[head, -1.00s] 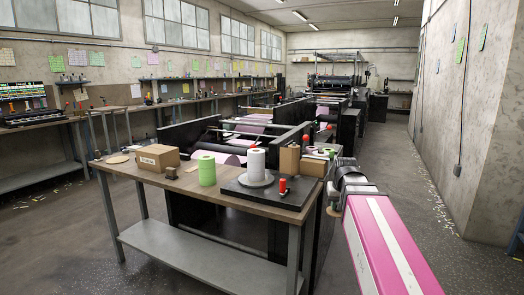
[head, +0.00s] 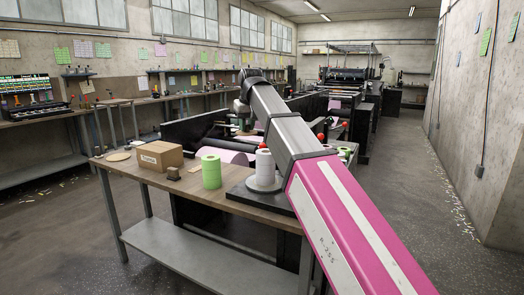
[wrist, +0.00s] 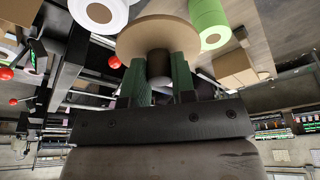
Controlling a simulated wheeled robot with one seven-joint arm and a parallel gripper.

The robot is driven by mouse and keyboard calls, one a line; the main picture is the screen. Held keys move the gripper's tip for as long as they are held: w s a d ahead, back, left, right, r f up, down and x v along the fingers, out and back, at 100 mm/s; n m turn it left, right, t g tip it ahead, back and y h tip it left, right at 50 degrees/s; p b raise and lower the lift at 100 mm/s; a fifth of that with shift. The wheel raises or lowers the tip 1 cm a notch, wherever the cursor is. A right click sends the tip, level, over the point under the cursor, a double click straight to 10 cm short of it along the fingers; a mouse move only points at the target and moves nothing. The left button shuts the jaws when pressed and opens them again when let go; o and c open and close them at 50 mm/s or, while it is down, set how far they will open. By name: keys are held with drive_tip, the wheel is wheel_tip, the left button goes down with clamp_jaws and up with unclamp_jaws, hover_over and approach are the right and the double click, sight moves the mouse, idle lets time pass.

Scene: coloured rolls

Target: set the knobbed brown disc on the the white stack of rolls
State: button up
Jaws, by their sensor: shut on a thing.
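The knobbed brown disc (wrist: 158,34) is in the wrist view, held by its dark knob between the two green fingers of my gripper (wrist: 161,68). My gripper is shut on that knob. The white stack of rolls (head: 264,168) stands upright on a round grey base on a black plate, partly covered by my arm in the head view. In the head view my wrist is above and behind the stack; the disc cannot be made out clearly there.
A light-green stack of rolls (head: 211,172) stands left of the white one and also shows in the wrist view (wrist: 209,22). Machinery stands behind.

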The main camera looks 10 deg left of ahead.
drive_tip(key=shift+n, duration=0.3)
drive_tip(key=a+r, duration=0.2)
drive_tip(key=a, duration=0.1)
drive_tip(key=shift+s+a+r, duration=0.1)
drive_tip(key=shift+a+r, duration=0.15)
hover_over(265, 150)
drive_tip(key=s, duration=0.1)
drive_tip(key=f, duration=0.7)
drive_tip(key=shift+s+d, duration=0.2)
drive_tip(key=shift+d, duration=0.05)
drive_tip(key=shift+f, duration=1.95)
drive_tip(key=o, duration=0.9)
drive_tip(key=shift+f, duration=0.1)
drive_tip(key=v, duration=1.2)
drive_tip(key=shift+d, duration=0.1)
